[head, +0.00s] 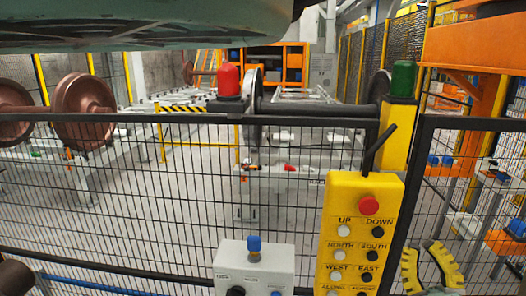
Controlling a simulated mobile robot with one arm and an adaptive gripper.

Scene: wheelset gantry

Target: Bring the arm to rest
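My gripper is not in the head view. A large grey-green rounded body (150,25) fills the top left of the view, close to the camera; I cannot tell for sure whether it is part of my arm. The yellow control pendant (359,225) stands at the front right, with a red stop button (369,205) and rows of white and black buttons marked UP, DOWN, NORTH, SOUTH, WEST and EAST. Nothing visible touches it.
A black mesh fence (130,200) crosses in front. A grey box (254,268) with a blue knob stands left of the pendant. Red (229,80) and green (403,78) lamps stand at fence height. Brown wheelsets (85,108) and an orange rack (465,95) lie beyond.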

